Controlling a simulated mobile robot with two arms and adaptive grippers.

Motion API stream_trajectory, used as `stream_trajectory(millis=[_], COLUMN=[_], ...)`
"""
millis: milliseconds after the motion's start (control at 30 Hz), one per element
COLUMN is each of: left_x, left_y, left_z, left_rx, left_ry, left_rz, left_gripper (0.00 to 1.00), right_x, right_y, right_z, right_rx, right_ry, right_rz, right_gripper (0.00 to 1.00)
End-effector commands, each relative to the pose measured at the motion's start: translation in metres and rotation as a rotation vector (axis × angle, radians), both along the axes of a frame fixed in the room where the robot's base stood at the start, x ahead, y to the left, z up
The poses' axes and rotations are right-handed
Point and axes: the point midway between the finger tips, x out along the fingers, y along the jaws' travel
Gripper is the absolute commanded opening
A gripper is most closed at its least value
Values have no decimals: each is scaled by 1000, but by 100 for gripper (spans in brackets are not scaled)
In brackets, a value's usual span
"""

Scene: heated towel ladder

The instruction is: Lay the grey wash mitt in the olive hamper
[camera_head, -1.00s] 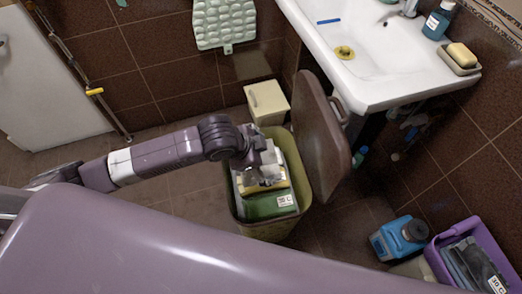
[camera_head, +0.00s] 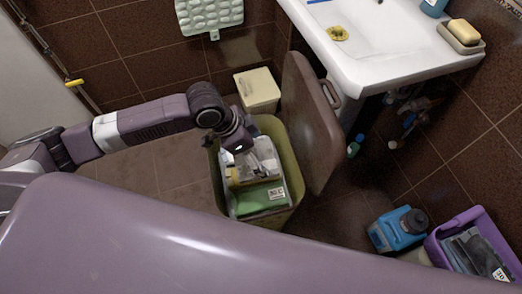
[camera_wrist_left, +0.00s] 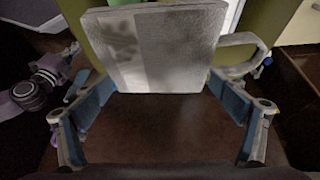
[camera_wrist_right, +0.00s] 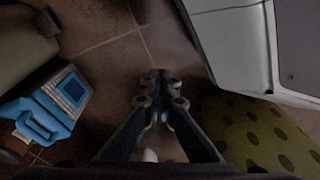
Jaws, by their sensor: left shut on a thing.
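The olive hamper (camera_head: 292,165) stands on the floor at the centre of the head view, its brown lid (camera_head: 312,120) raised on the right. Green and pale contents with a white label (camera_head: 276,193) lie inside it. My left gripper (camera_head: 256,160) points down into the hamper's mouth. In the left wrist view my left gripper (camera_wrist_left: 158,88) is shut on the grey wash mitt (camera_wrist_left: 180,45), which has a loop at its right side. The hamper's olive wall (camera_wrist_left: 275,18) shows behind the mitt. Whether the mitt touches the contents is unclear. My right gripper (camera_wrist_right: 160,85) is shut and empty.
A cream bin (camera_head: 258,90) stands behind the hamper. A white washbasin (camera_head: 385,50) overhangs at the upper right. A blue container (camera_head: 392,232) and a purple crate (camera_head: 478,216) stand at the lower right. Tiled floor is clear left of the hamper.

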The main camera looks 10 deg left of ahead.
Motion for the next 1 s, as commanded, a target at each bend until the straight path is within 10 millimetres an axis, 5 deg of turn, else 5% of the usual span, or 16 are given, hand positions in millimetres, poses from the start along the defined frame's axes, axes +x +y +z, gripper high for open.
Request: stream_trajectory(millis=[267, 600, 1000], left_x=[-1, -1, 0], left_y=[0, 0, 0], left_z=[1, -42, -49], left_rx=[0, 0, 0], left_ry=[3, 2, 0], left_rz=[-1, -2, -2], left_gripper=[61, 61, 61], right_x=[-28, -11, -8], right_y=[-4, -1, -1], right_z=[-19, -9, -6], right_rx=[-2, -1, -1], right_ry=[20, 7, 6], right_rz=[4, 2, 2], right_gripper=[0, 0, 0])
